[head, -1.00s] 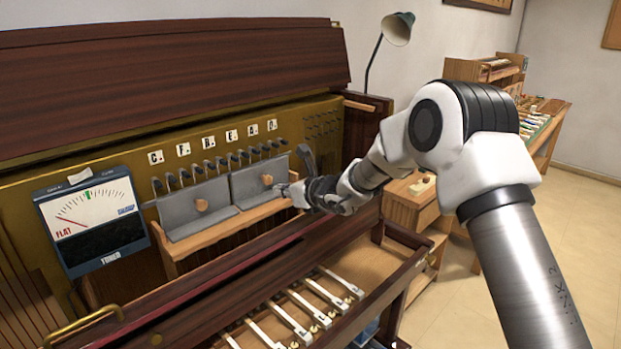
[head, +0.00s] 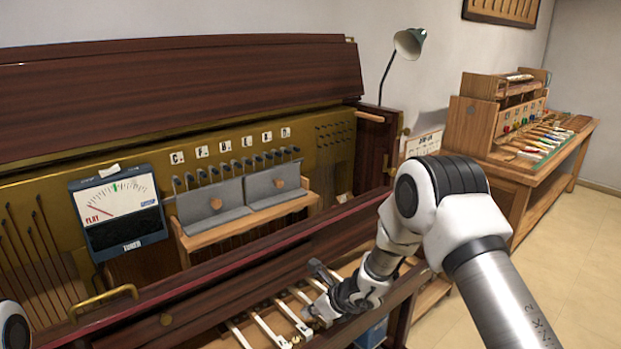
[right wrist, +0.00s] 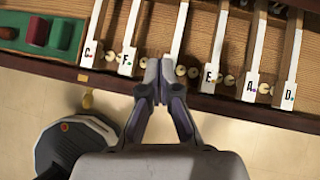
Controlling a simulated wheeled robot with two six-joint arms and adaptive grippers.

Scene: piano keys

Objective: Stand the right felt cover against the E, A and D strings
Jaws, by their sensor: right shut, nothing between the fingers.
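The right felt cover (head: 268,188) is a grey panel with a round wooden knob (head: 279,183). In the head view it stands upright on the wooden ledge, against the strings and pins under the E, A and D labels (head: 267,135). The left felt cover (head: 212,204), with its own knob, stands beside it on the left. My right gripper (head: 308,312) is shut and empty, low over the keys and well apart from both covers. In the right wrist view its fingertips (right wrist: 158,84) are together by the key fronts. My left gripper is out of view.
A tuner (head: 119,212) hangs left of the covers. The ledge (head: 246,228) is above the dark rail. Labelled keys (right wrist: 214,45) lie in the open key bed. A lamp (head: 408,44) and a workbench (head: 540,160) stand at the right.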

